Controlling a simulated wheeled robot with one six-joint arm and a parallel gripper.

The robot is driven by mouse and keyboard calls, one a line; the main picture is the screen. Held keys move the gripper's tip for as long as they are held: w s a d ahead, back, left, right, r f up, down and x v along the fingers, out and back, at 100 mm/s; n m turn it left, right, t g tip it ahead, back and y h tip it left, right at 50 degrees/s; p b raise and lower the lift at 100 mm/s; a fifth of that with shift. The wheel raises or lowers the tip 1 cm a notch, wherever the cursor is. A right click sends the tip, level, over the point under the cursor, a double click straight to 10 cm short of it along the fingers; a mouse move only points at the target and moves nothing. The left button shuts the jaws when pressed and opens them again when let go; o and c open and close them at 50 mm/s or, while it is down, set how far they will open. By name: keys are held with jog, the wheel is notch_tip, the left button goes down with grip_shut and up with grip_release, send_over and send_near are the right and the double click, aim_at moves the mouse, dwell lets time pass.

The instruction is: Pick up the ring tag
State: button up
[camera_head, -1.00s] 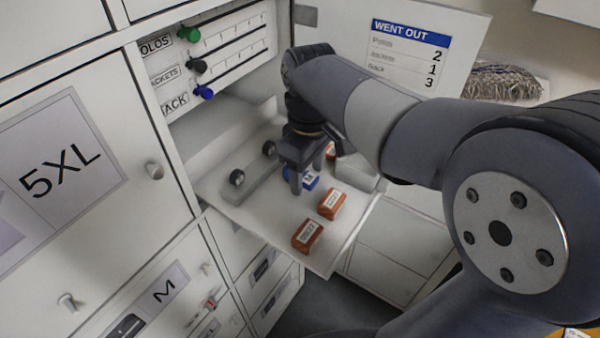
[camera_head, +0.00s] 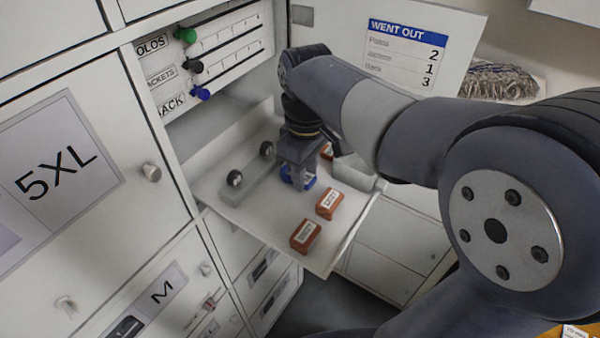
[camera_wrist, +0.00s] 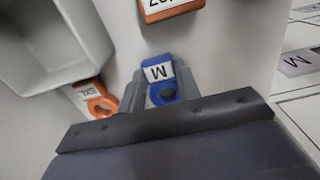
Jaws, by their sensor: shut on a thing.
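A blue ring tag (camera_wrist: 158,72) with a white label marked M shows in the wrist view, its ring toward my gripper. My gripper (camera_head: 298,180) points down over the pull-out shelf and is shut on this blue tag; in the head view its fingers cover part of the blue tag (camera_head: 286,179). I cannot tell whether the tag is clear of the shelf. An orange ring tag (camera_wrist: 98,99) with a white label lies to the left in the wrist view, apart from the blue one.
Orange labelled blocks (camera_head: 329,203) (camera_head: 305,237) lie near the white shelf's (camera_head: 270,225) front edge. A pale bin (camera_head: 355,172) stands at right. A cabinet with a "5XL" door (camera_head: 75,165) is close on the left.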

notch_tip(320, 180, up, 10)
dwell(0.5)
jog(key=shift+a, duration=0.1)
